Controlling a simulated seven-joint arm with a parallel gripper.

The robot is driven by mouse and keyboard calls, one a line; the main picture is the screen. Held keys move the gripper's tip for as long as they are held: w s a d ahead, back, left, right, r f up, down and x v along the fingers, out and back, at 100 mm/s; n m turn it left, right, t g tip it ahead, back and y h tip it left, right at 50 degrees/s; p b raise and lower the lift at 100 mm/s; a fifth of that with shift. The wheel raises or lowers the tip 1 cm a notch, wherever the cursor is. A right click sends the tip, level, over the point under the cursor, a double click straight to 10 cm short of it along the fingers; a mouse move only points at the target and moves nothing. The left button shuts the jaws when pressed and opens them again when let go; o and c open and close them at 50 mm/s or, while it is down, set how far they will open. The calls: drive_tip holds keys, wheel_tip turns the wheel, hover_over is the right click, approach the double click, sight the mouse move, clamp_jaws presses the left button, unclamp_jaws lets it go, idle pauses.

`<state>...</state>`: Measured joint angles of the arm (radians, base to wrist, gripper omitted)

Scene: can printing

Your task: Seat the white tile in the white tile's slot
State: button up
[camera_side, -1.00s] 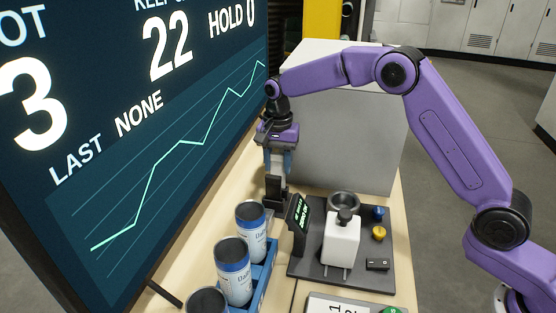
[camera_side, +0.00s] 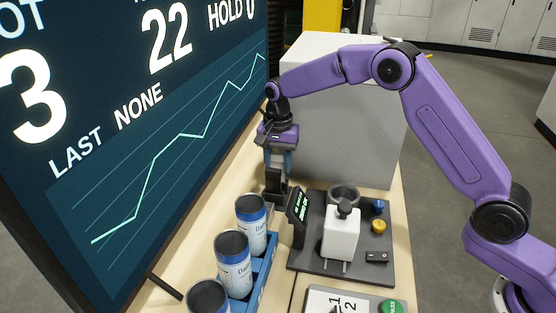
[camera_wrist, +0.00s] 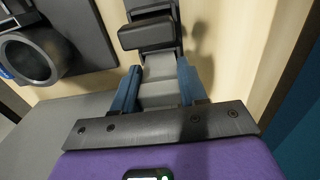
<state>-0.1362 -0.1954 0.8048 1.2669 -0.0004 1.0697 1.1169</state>
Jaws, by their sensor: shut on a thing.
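My gripper (camera_side: 277,172) points down behind the can rack, beside the dark board. In the wrist view its blue fingers (camera_wrist: 158,72) are close together around a grey piece, with a black block (camera_wrist: 147,33) just beyond the tips. The black block also shows under the fingers in the side view (camera_side: 273,181). I cannot make out a white tile for certain; whether the grey piece is the tile is unclear. The white tile's slot cannot be told apart either.
The dark board (camera_side: 316,264) carries a white unit (camera_side: 341,236), a grey ring cup, blue and yellow knobs and a small display (camera_side: 299,206). Several cans (camera_side: 233,262) stand in a blue rack (camera_side: 263,272). A large screen stands left and a grey box (camera_side: 340,120) behind.

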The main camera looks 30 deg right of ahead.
drive_tip(key=shift+f, duration=0.55)
drive_tip(key=o, duration=1.2)
wheel_tip(320, 180, up, 17)
drive_tip(key=shift+r, duration=0.2)
